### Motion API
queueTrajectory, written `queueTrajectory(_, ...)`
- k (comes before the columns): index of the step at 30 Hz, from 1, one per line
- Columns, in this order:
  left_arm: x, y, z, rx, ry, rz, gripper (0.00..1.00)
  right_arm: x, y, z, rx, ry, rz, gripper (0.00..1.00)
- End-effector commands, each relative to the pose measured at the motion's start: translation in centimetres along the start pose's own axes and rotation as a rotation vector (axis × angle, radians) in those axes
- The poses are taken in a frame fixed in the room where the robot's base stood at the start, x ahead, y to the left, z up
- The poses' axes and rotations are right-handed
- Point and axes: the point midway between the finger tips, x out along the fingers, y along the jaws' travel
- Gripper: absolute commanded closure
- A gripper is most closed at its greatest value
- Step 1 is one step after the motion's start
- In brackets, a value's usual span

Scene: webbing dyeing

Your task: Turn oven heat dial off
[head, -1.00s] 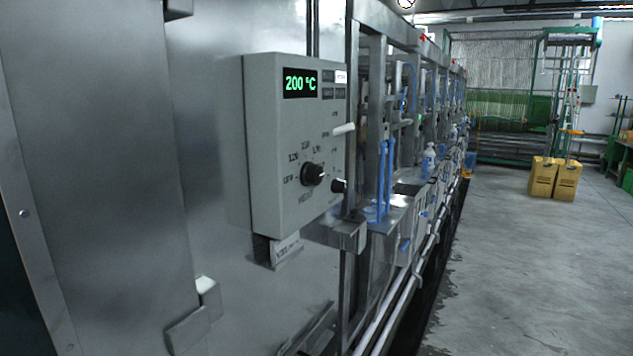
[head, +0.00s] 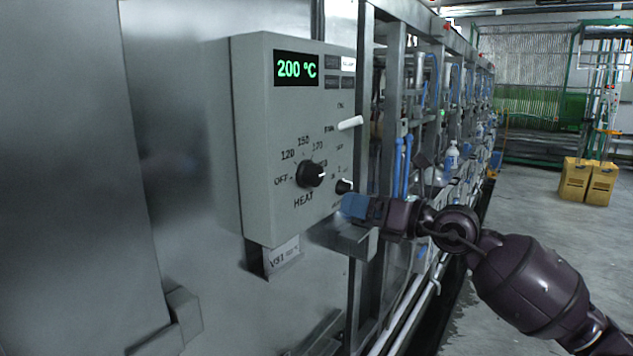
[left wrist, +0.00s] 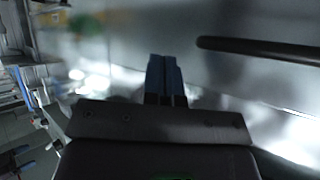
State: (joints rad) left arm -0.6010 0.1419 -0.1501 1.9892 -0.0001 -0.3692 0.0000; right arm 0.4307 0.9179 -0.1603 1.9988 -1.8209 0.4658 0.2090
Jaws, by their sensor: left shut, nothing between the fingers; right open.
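The oven control box (head: 262,140) is grey and hangs on the metal wall, with a green display (head: 296,68) reading 200 °C. The black heat dial (head: 310,173) sits low on its face, above the word HEAT, with its white pointer mark turned to the right, away from OFF. My right gripper (head: 350,206), with blue fingers, is just right of and below the dial, close to a smaller black knob (head: 344,187); I cannot tell whether it touches. It is open and empty. My left gripper (left wrist: 162,62) shows only in the left wrist view, shut and empty.
A white lever (head: 350,123) sticks out from the box above the dial. A metal bracket (head: 352,241) and frame posts stand right of the box, near my right gripper. A dark bar (left wrist: 255,50) lies near the left gripper. Yellow cartons (head: 587,180) stand far back on open floor.

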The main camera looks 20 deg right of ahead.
Motion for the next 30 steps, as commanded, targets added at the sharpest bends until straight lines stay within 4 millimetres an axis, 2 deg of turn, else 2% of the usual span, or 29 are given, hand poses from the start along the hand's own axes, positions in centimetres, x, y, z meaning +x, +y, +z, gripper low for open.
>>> queueTrajectory(1,0.0,0.0,0.1,0.001,0.0,0.0,1.0,0.1,0.1,1.2,-0.066,0.007,-0.019,0.21)
queueTrajectory(3,0.1,-0.1,0.1,0.002,0.0,0.0,1.0,0.2,0.1,2.3,-0.127,0.012,-0.041,0.21)
queueTrajectory(7,0.0,-0.1,0.0,0.002,0.001,0.0,1.0,0.5,0.0,3.3,-0.179,0.017,-0.062,0.21)
queueTrajectory(11,-0.1,-0.1,-0.3,0.002,0.002,0.0,1.0,1.5,0.0,3.4,-0.181,0.017,-0.063,0.21)
queueTrajectory(24,-0.9,-0.2,-1.2,0.001,-0.001,-0.001,1.0,8.6,-0.4,3.3,-0.18,0.017,-0.062,0.21)
queueTrajectory(30,-1.3,-0.3,-1.0,0.0,-0.012,-0.002,1.0,10.5,-0.6,3.2,-0.179,0.017,-0.063,0.21)
